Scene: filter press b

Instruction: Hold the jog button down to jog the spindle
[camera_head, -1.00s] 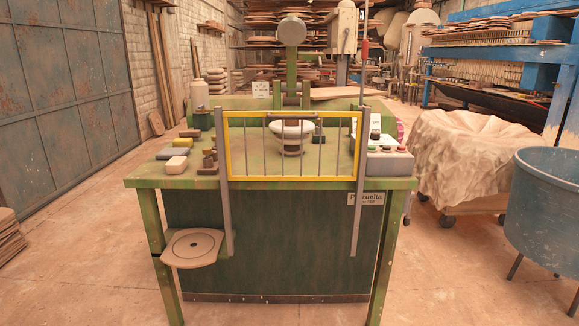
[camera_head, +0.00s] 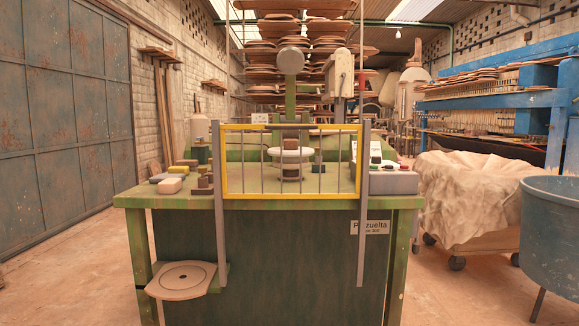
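A grey control box (camera_head: 393,183) sits at the right end of the green machine table (camera_head: 160,201), just right of the yellow-framed guard. Small buttons (camera_head: 387,164) stand on its top, seen at a low angle. I cannot tell which one is the jog button. The spindle (camera_head: 291,172) with a pale round wheel head (camera_head: 290,154) is upright behind the guard bars. Neither of my grippers is in view.
The barred guard with a yellow frame (camera_head: 290,197) stands upright across the table's front. Small blocks (camera_head: 172,186) lie at the left. A round plate (camera_head: 181,280) juts from the front left leg. A cloth-covered cart (camera_head: 470,195) and blue tub (camera_head: 550,225) stand at right.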

